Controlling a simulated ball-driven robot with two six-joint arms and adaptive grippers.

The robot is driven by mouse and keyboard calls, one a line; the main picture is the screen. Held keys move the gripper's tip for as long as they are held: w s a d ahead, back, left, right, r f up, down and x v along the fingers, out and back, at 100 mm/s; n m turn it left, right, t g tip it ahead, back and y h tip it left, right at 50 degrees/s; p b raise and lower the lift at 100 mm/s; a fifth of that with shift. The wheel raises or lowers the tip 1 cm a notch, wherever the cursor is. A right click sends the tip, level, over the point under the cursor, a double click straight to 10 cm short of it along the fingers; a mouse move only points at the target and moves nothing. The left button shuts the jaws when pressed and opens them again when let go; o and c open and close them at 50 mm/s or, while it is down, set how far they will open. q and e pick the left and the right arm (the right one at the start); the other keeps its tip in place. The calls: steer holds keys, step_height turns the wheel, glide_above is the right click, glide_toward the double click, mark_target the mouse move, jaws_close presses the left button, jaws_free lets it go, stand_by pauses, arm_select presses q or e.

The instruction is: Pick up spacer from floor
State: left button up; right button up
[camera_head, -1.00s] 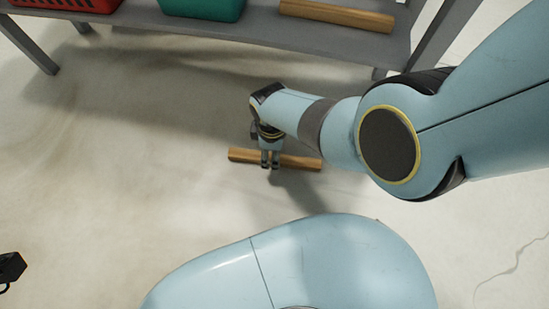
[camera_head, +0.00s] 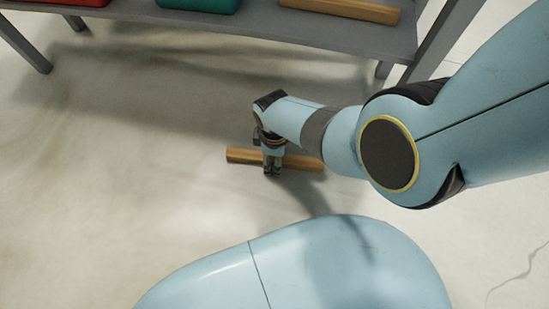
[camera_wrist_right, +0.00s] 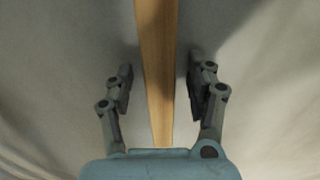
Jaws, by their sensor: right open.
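The spacer (camera_head: 242,155) is a wooden bar lying on the floor, roughly left to right in the head view. My right gripper (camera_head: 272,171) is over the middle of the spacer and hides part of it. In the right wrist view the spacer (camera_wrist_right: 157,60) runs up the picture between the two open fingers of my right gripper (camera_wrist_right: 158,85). A gap shows on each side of the bar, so neither finger appears to touch it. Whether the fingertips have reached the floor cannot be told. My left gripper is not in view.
A grey shelf (camera_head: 300,32) stands at the back, with another wooden bar (camera_head: 340,9), a green bin (camera_head: 200,4) and a red bin (camera_head: 75,2) on it. Its legs reach the floor at left and right. The floor (camera_head: 120,180) left of the spacer is clear.

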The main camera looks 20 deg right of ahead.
jaws_close()
stand_by(0.4)
